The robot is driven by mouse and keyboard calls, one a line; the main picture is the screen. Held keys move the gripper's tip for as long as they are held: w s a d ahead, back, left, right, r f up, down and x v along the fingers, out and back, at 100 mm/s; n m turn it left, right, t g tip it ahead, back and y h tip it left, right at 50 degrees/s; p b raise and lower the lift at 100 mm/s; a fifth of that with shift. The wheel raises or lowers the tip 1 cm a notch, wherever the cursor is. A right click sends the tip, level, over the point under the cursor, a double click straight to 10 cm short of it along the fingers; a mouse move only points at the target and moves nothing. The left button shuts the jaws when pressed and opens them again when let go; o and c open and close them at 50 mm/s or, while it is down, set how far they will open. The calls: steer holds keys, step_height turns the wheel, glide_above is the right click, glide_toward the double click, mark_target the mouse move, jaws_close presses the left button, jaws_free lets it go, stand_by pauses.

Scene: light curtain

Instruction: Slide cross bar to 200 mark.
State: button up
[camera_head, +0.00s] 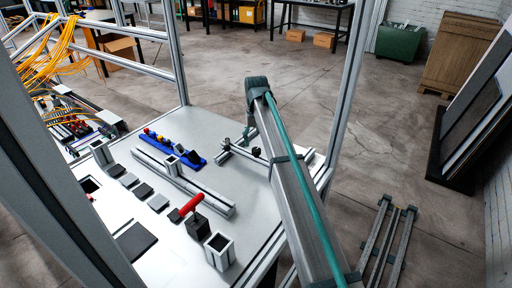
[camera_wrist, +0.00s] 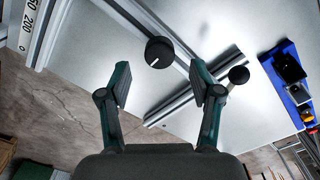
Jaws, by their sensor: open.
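In the wrist view, two aluminium bars meet on the pale tabletop: a long bar (camera_wrist: 140,15) from the top, and a shorter bar (camera_wrist: 171,107) running across it. I cannot tell for sure which is the cross bar. A black knob (camera_wrist: 158,53) with a white line sits at the long bar, between and beyond my fingers. A smaller black knob (camera_wrist: 238,75) is right of my right finger. My gripper (camera_wrist: 161,85) is open and empty. In the head view, my arm partly hides the bars (camera_head: 239,152).
A blue holder (camera_head: 180,150) stands left of the bars; it also shows in the wrist view (camera_wrist: 290,85). A long rail (camera_head: 185,185), a red-handled tool (camera_head: 193,212) and a square tube (camera_head: 219,251) are on the table (camera_head: 262,212). Frame posts (camera_head: 353,90) rise around it.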

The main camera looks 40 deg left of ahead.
mark_target(256, 149)
steer(key=shift+f+p, duration=0.3)
steer(key=shift+f, duration=1.85)
jaws_close()
